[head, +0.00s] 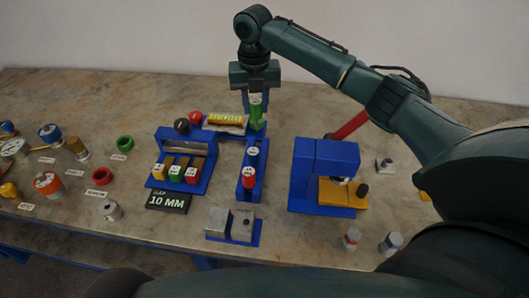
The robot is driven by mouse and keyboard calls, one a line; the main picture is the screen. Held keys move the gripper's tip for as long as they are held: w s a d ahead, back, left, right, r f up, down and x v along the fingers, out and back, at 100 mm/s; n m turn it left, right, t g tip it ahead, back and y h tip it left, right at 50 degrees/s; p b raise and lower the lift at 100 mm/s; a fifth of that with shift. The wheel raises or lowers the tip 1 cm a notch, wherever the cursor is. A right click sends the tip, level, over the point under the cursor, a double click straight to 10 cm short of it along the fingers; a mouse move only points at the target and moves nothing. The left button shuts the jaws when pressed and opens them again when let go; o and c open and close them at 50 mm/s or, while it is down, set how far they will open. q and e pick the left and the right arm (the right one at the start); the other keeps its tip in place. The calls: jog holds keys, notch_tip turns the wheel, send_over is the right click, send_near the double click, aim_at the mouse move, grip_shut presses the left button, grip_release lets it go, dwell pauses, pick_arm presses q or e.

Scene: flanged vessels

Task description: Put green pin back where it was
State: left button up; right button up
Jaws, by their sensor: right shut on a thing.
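The green pin (256,114) is upright between the fingers of my right gripper (256,104), at the far end of a narrow blue rack (247,190). My right gripper points down and is shut on the pin's upper part. I cannot tell whether the pin's lower end is seated in the rack or just above it. A blue pin (252,156) and a red pin (248,178) stand in the same rack, nearer to me. My left gripper is not in view.
Left of the rack stands a blue holder (166,140) with coloured blocks, behind a "10 MM" sign (168,201). A yellow-marked block (225,121) sits close by the pin. A blue press-like fixture (306,172) stands right. Grey blocks (218,219) lie in front.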

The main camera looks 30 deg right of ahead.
notch_tip(320, 180, down, 10)
jog(key=shift+d+p, duration=0.1)
jog(key=shift+p, duration=0.2)
dwell(0.3)
jog(key=shift+f, duration=0.45)
jog(key=o, duration=1)
notch_tip(320, 180, up, 13)
jog(key=shift+f, duration=0.1)
